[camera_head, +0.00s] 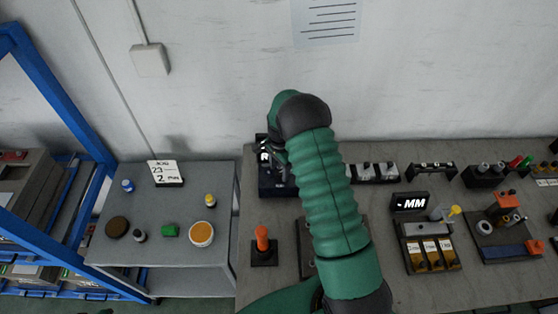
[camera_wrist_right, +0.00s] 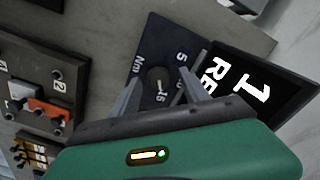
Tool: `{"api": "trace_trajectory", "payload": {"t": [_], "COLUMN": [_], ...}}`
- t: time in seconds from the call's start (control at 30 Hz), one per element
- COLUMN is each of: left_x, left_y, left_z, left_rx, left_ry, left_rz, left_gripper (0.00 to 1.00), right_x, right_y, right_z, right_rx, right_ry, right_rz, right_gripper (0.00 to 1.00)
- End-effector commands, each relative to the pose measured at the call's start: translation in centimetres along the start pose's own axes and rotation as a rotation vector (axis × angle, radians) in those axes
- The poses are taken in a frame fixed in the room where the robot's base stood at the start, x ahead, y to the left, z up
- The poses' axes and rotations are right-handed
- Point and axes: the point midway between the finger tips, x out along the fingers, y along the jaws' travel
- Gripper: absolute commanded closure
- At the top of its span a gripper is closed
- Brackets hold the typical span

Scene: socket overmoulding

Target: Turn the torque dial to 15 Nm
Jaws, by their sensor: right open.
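The torque dial (camera_wrist_right: 157,78) is a small dark round knob on a dark panel marked "Nm", "5" and "15" in the right wrist view. My right gripper (camera_wrist_right: 156,92) is open, with one finger on each side of the dial; I cannot tell whether they touch it. The dial's exact pointer setting is too small to read. Above the panel is a black display (camera_wrist_right: 285,92) with "1" and partly hidden letters. In the head view the dark dial unit (camera_head: 268,188) stands at the bench's back left, and my right arm hides much of it. My left gripper is not in view.
An orange-topped lever (camera_head: 262,240) stands in front of the dial unit on the grey bench (camera_head: 390,290). A side table (camera_head: 105,240) with small pots and a card (camera_head: 165,172) is at the left.

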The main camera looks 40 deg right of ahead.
Motion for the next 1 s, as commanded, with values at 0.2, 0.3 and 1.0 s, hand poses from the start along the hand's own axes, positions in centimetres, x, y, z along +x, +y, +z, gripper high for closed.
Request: {"api": "trace_trajectory", "payload": {"t": [0.2,0.3,1.0], "left_x": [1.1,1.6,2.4], "left_y": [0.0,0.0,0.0], "left_z": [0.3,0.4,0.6], "left_rx": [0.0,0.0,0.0], "left_ry": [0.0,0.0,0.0], "left_rz": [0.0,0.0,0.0], "left_gripper": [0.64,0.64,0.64], "right_x": [-4.8,-7.8,-16.2], "right_y": [-0.2,-0.2,-0.2], "right_z": [0.0,0.0,0.0], "right_rx": [-0.001,-0.001,0.0], "right_ry": [0.003,0.003,0.0], "right_rz": [-0.007,-0.007,0.0], "right_gripper": [0.46,0.46,0.46]}}
